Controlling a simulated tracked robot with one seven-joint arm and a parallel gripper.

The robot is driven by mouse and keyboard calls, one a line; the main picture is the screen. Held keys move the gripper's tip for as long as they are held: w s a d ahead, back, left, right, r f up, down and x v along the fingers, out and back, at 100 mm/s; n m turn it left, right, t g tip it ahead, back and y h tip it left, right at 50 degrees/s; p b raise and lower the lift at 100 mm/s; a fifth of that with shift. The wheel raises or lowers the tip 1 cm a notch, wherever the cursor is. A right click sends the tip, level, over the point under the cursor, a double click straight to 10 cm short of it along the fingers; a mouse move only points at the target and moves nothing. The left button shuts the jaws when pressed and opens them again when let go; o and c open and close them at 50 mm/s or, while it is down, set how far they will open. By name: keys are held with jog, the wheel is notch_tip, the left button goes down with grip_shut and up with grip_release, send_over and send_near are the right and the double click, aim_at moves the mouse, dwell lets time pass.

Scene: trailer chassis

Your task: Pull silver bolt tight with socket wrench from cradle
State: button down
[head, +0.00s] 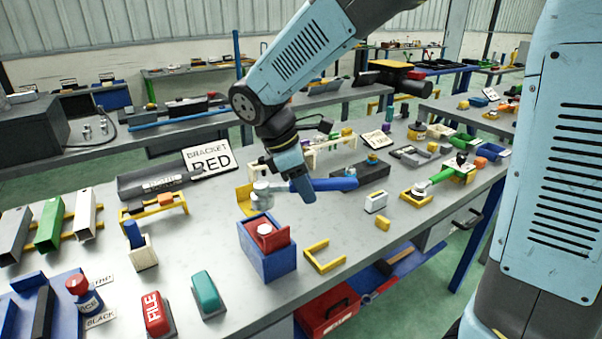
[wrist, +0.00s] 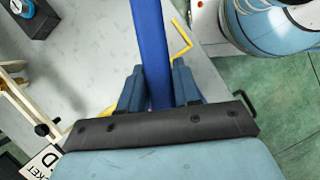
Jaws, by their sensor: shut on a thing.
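My gripper (head: 298,190) points down over the bench and is shut on the blue handle of the socket wrench (head: 335,184). In the wrist view, the blue handle (wrist: 152,50) runs between my two fingers (wrist: 158,88). The wrench's silver head (head: 262,190) is at the left end, at a yellow bracket (head: 245,197). The head hides what is beneath it, so I cannot tell whether it sits on a bolt. A pale round knob or bolt head (head: 264,230) shows on a red piece in a blue box (head: 268,262). I cannot tell which stand is the wrench's cradle.
A yellow open frame (head: 324,258) lies right of the blue box. A cream stand (head: 330,150) is behind my gripper. A green-handled tool (head: 442,175) lies to the right. A "BRACKET RED" sign (head: 208,158) stands behind left. Some bench top is clear near the front edge.

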jog(key=shift+w+a+r, duration=0.1)
jog(key=shift+a, duration=0.1)
jog(key=shift+d, duration=0.1)
jog(key=shift+f, duration=0.2)
notch_tip(320, 180, down, 6)
jog(key=shift+f, duration=0.15)
dwell(0.7)
jog(key=shift+f, duration=0.75)
dwell(2.1)
jog(key=c, duration=1.4)
grip_release()
grip_shut()
